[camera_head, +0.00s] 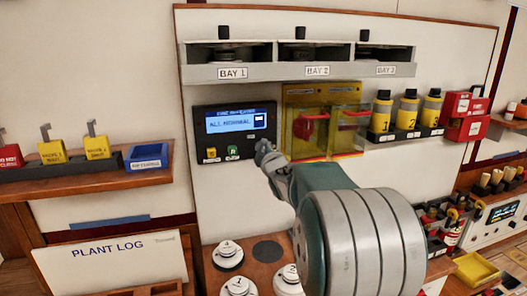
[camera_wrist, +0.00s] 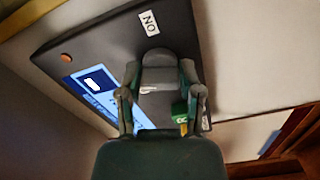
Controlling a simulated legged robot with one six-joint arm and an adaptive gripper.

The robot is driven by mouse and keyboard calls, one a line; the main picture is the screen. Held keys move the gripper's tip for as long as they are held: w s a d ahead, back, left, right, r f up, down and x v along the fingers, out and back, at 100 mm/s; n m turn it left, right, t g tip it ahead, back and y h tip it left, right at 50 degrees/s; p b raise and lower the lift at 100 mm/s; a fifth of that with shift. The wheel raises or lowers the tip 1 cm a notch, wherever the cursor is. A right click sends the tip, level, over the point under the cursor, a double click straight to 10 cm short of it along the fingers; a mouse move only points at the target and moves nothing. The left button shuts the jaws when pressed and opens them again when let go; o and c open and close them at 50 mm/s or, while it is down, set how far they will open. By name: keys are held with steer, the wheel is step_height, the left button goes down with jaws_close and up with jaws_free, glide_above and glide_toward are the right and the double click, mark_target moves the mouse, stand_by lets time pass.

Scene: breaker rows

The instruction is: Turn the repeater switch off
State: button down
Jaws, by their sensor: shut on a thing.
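The repeater panel (camera_head: 232,118) is a dark box on the wall with a lit blue screen reading ALL NORMAL. My gripper (camera_head: 264,148) is at the panel's lower right edge and hides the switch there. In the wrist view my gripper (camera_wrist: 160,76) has its fingers on both sides of a grey block, which looks like the repeater switch (camera_wrist: 161,57), and is shut on it. An ON label (camera_wrist: 149,23) shows just beyond the block. Another pale label is mostly hidden between the fingers. The switch's exact setting is hard to tell.
Yellow and green buttons (camera_head: 232,152) sit under the screen. Clear yellow covers (camera_head: 345,130) over red handles are close to the right of my gripper. A bay shelf (camera_head: 300,72) is above, and white round knobs (camera_head: 228,254) are on the counter below.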

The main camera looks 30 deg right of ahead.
steer(key=shift+f+n, duration=0.15)
steer(key=shift+n, duration=1.45)
steer(key=shift+a+f, duration=0.1)
steer(key=shift+c, duration=1.3)
jaws_free()
steer(key=shift+w, duration=0.1)
steer(key=shift+a, duration=0.1)
steer(key=shift+r, duration=0.2)
steer(key=v, duration=1.2)
